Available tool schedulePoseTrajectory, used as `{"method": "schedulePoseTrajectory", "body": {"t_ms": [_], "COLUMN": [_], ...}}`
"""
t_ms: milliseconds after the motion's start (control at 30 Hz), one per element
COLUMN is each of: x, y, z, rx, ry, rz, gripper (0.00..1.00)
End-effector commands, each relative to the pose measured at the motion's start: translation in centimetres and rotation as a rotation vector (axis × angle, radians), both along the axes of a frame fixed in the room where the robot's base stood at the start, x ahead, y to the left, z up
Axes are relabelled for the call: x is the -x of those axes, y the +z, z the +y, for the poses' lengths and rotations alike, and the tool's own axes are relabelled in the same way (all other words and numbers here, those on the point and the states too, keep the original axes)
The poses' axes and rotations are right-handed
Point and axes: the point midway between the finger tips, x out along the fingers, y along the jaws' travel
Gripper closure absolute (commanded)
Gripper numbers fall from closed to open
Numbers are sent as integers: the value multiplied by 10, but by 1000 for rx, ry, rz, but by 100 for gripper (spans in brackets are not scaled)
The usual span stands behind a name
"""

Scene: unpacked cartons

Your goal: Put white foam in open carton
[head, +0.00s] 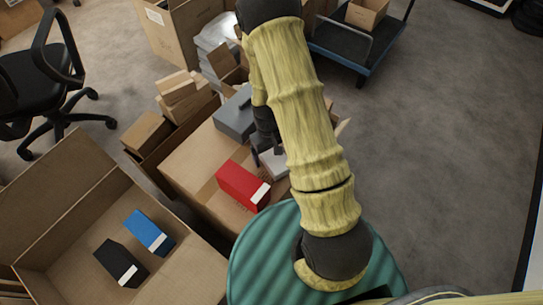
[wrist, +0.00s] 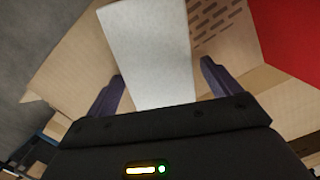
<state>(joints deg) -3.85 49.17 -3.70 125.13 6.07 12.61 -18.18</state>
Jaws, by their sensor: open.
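The white foam (wrist: 150,50) is a pale block that lies between the two fingers of my gripper (wrist: 160,85) in the wrist view, with a gap on each side. In the head view the white foam (head: 275,163) lies on a closed carton, partly hidden behind my arm. My gripper (head: 266,150) is open and low over it. The open carton (head: 60,250) stands at lower left in the head view. A blue box (head: 149,232) and a black box (head: 121,262) lie inside it.
A red box (head: 243,185) lies on the closed carton (head: 190,165), left of the foam; it also shows in the wrist view (wrist: 290,35). A grey box (head: 235,114) lies behind. A green ribbed drum top (head: 255,250) stands in front. A blue cart (head: 345,50) stands behind.

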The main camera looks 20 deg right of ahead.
Motion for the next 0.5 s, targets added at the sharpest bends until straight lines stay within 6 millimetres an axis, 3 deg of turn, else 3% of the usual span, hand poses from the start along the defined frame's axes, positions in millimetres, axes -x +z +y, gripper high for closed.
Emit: {"method": "schedulePoseTrajectory", "body": {"t_ms": [467,500], "x": [0,0], "y": [1,1], "z": [1,1], "rx": [0,0], "ry": [1,1], "rz": [-1,-1], "gripper": [11,17]}}
